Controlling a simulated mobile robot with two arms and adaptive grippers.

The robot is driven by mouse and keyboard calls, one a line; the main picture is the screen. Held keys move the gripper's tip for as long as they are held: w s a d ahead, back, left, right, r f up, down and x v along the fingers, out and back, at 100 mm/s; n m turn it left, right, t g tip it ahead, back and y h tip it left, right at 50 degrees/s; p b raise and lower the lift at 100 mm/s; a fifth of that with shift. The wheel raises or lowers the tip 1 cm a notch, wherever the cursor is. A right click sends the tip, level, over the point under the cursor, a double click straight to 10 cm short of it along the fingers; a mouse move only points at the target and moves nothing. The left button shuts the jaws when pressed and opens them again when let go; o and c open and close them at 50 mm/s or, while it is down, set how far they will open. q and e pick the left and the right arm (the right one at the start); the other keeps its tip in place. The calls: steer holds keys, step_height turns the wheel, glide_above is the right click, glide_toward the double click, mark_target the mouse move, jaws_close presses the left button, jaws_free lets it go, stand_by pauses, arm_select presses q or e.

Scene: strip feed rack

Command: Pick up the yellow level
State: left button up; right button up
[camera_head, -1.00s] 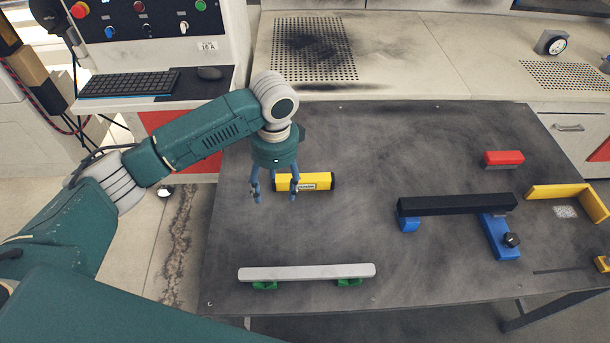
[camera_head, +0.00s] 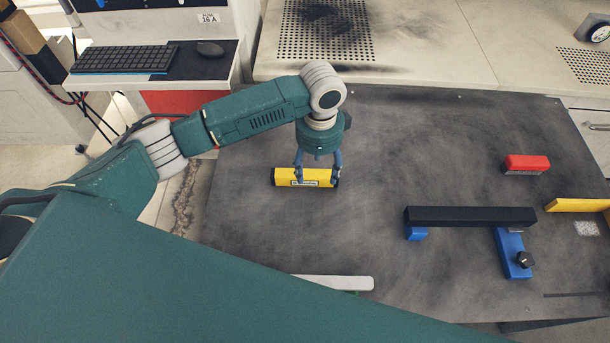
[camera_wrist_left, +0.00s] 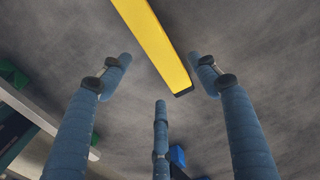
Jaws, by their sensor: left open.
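The yellow level (camera_head: 288,178) lies on the dark tabletop (camera_head: 400,140), left of its middle in the head view. It has black ends and a pale label. My left gripper (camera_head: 317,179) hangs just over the level's right part, pointing down, and hides part of it. In the left wrist view the level (camera_wrist_left: 158,42) runs from the top edge to a black end between the upper two blue fingers. The fingers (camera_wrist_left: 163,85) are spread open and hold nothing. I cannot tell the exact height above the level. My right gripper is not in view.
A black bar (camera_head: 470,216) rests on blue supports (camera_head: 511,255) at the right. A red block (camera_head: 527,163) and a yellow angle piece (camera_head: 577,205) lie further right. The table around the level is clear.

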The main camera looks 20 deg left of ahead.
mark_target(313, 176)
arm_select(q)
steer(key=f, duration=0.2)
steer(key=a+f, duration=0.1)
steer(key=f, duration=0.2)
steer(key=shift+p, duration=0.4)
steer(key=shift+f, duration=0.1)
steer(key=shift+c, duration=0.2)
steer(key=c, duration=1.3)
steer(key=shift+w, duration=0.1)
steer(key=shift+c, duration=0.3)
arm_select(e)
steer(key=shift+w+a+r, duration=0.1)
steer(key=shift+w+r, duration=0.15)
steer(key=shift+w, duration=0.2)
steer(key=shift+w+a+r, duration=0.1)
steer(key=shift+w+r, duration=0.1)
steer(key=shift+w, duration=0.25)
